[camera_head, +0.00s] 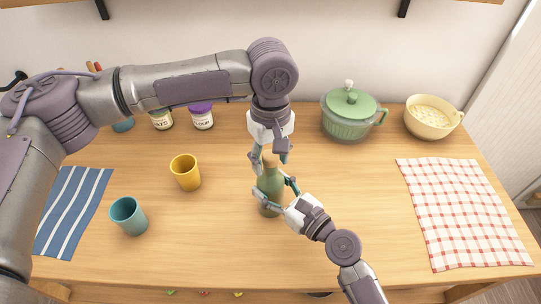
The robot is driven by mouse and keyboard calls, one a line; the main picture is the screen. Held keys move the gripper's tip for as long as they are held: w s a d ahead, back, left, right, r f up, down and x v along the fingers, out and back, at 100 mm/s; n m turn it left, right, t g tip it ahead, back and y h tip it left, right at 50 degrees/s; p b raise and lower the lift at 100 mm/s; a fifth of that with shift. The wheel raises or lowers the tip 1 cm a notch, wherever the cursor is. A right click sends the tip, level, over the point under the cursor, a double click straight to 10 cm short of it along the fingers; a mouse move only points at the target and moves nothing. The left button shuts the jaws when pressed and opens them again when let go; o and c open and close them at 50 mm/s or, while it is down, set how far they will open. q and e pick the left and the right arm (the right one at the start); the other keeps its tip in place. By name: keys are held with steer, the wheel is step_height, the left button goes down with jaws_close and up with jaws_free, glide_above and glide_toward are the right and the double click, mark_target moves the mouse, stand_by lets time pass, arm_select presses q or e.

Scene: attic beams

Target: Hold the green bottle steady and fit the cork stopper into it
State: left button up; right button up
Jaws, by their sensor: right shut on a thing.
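The green bottle (270,196) stands upright on the wooden worktop near the middle. My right gripper (271,186) comes from the lower right and is shut on the bottle's body, one finger on each side. My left gripper (270,163) hangs pointing down directly over the bottle.
A yellow cup (185,172) and a teal cup (128,216) stand left of the bottle. A lidded green pot (347,119) and a cream cup (430,121) stand at the back right. Jars (202,119) stand behind. A checked cloth (463,213) and a striped cloth (72,211) lie flat.

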arm_select(q)
steer(key=shift+r, duration=0.1)
step_height(320, 180, up, 12)
steer(key=shift+f, duration=0.1)
stand_by(0.6)
arm_select(e)
steer(key=o, duration=1.6)
